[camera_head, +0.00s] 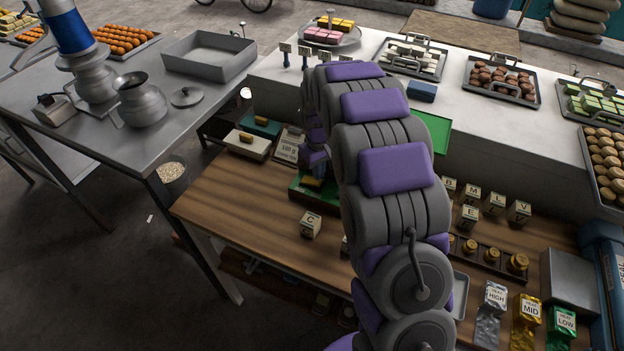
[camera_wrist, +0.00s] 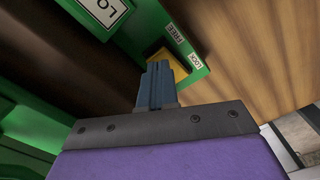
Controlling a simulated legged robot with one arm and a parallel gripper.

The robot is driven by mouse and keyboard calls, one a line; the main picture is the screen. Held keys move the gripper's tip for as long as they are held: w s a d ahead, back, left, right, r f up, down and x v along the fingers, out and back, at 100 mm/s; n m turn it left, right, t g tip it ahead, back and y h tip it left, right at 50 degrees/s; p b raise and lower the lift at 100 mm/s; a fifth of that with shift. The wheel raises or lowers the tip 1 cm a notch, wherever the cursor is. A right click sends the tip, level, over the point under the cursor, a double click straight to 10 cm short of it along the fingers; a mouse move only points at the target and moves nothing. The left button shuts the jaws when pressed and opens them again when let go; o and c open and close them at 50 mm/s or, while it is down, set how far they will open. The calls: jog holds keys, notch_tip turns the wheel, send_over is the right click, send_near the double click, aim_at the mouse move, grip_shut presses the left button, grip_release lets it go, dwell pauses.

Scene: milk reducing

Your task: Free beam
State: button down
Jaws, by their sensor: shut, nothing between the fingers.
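The green balance base (camera_wrist: 130,45) shows in the wrist view, with a slot edge carrying a FREE label (camera_wrist: 175,33) and a LOCK label (camera_wrist: 195,61). A yellow lever (camera_wrist: 176,64) sits at the LOCK end of that edge. My gripper (camera_wrist: 156,68) is shut with nothing in it. Its blue-grey fingertips are right in front of the yellow lever and hide part of it; I cannot tell whether they touch. In the head view the green base (camera_head: 299,187) is partly hidden behind my arm.
The wooden table (camera_head: 240,200) holds a letter C block (camera_head: 310,225) in front of the base. A cream scale-like box (camera_head: 247,146) and a sign card (camera_head: 288,146) stand behind. Lettered blocks (camera_head: 470,195) and brass weights (camera_head: 493,255) are to the right.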

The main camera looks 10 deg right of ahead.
aim_at(318, 183)
jog(key=shift+f, duration=1.15)
dwell(1.1)
jog(key=shift+r, duration=0.15)
jog(key=shift+r+p, duration=1.2)
jog(key=shift+r, duration=2.15)
jog(key=shift+s+r, duration=0.25)
jog(key=shift+s, duration=0.05)
jog(key=s+r+m, duration=0.1)
jog(key=s+r, duration=0.4)
jog(key=s, duration=0.4)
jog(key=s+r+m, duration=0.1)
jog(key=s+r, duration=0.4)
jog(key=s, duration=0.5)
jog(key=s+m+g+b, duration=0.1)
jog(key=s+m, duration=0.1)
jog(key=s, duration=2)
jog(key=shift+s+f+m+g, duration=0.2)
jog(key=shift+s+m+g, duration=0.1)
jog(key=shift+m+g, duration=0.1)
